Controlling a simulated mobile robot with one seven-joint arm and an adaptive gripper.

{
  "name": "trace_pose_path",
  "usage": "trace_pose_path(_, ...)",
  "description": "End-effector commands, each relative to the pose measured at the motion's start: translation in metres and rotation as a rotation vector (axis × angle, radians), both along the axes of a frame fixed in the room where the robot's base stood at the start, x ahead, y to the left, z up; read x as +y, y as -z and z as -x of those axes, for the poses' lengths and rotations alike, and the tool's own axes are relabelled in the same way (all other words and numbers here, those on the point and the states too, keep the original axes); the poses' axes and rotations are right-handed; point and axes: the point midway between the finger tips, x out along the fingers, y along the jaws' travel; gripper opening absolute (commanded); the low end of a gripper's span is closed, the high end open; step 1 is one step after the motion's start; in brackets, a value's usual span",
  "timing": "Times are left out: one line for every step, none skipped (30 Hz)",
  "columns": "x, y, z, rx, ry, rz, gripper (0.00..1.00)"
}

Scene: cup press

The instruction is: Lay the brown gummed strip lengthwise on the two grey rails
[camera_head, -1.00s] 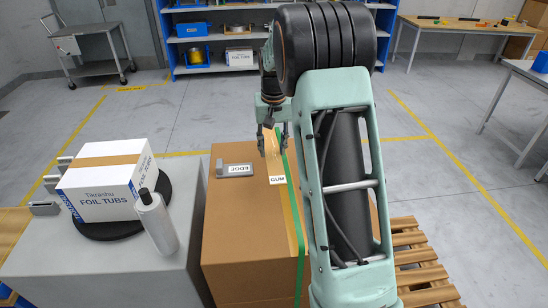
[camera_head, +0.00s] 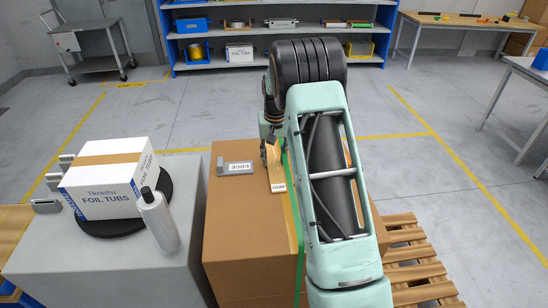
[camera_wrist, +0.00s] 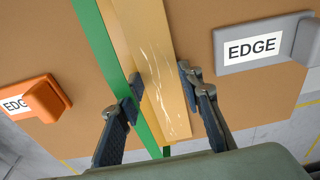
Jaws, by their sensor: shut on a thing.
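The brown gummed strip (camera_head: 275,170), with a white GUM label at its near end, is over the cardboard box top. It also shows in the wrist view (camera_wrist: 160,85), pale tan with shiny streaks. My gripper (camera_wrist: 165,92) has one finger on each side of the strip and is shut on it. In the head view my gripper (camera_head: 269,150) is at the strip's far part, partly hidden by my arm. Grey bars (camera_head: 66,158) stick out at the left of the grey table; I cannot tell whether they are the two rails.
The cardboard box (camera_head: 245,235) carries a green strap (camera_wrist: 105,45), a grey EDGE block (camera_head: 236,168) and an orange block (camera_wrist: 45,98). On the grey table (camera_head: 115,268) are a white foil-tubs carton (camera_head: 105,190) on a black disc and a silver bottle (camera_head: 158,222).

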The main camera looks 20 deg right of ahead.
Motion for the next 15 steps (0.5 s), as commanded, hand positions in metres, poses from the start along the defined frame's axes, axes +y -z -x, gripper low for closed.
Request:
trace_pose_path(0.0000,0.0005,0.0000,0.000,0.000,0.000,0.21)
trace_pose_path(0.0000,0.0015,0.0001,0.000,0.000,0.000,0.21)
trace_pose_path(0.0000,0.0031,0.0002,0.000,0.000,0.000,0.21)
trace_pose_path(-0.0001,0.0044,0.0002,0.000,0.000,0.000,0.21)
trace_pose_path(-0.0001,0.0033,0.0001,0.000,0.000,0.000,0.36)
trace_pose_path(-0.0001,0.0028,0.0002,0.000,0.000,0.000,0.41)
trace_pose_path(-0.0001,0.0028,0.0002,0.000,0.000,0.000,0.44)
trace_pose_path(0.0000,0.0028,0.0002,0.000,0.000,0.000,0.47)
trace_pose_path(0.0000,0.0027,0.0002,0.000,0.000,0.000,0.52)
trace_pose_path(-0.0001,0.0027,0.0002,0.000,0.000,0.000,0.52)
trace_pose_path(-0.0001,0.0026,0.0002,0.000,0.000,0.000,0.52)
trace_pose_path(-0.0001,0.0026,0.0002,0.000,0.000,0.000,0.52)
trace_pose_path(-0.0001,0.0026,0.0002,0.000,0.000,0.000,0.52)
trace_pose_path(-0.0001,0.0026,0.0002,0.000,0.000,0.000,0.52)
trace_pose_path(-0.0001,0.0025,0.0002,0.000,0.000,0.000,0.52)
